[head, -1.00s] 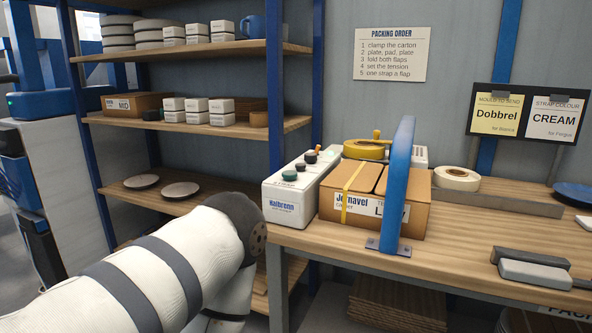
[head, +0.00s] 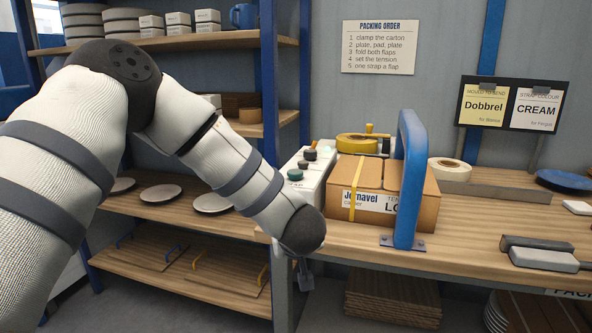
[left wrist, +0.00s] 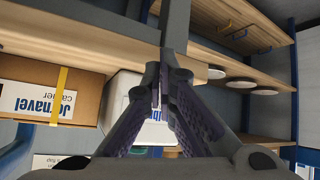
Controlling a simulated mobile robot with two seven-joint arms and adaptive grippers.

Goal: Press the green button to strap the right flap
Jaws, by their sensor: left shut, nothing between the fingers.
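The green button (head: 295,174) is on top of the white strapping machine (head: 312,190), with dark knobs behind it. The carton (head: 425,200) stands right of it under a blue arch (head: 410,180). A yellow strap (head: 356,188) crosses its left flap; no strap shows on the visible part of the right flap. My left gripper (head: 304,275) is partly hidden below my wrist at the table's front left corner. In the left wrist view its fingers (left wrist: 160,80) are shut and empty before the white machine (left wrist: 122,90). My right gripper is not in view.
A wooden shelf rack (head: 175,205) with plates stands on the left, behind my arm. A tape roll (head: 449,169) and a grey block (head: 543,259) lie right of the arch. Bare tabletop (head: 465,225) lies between them.

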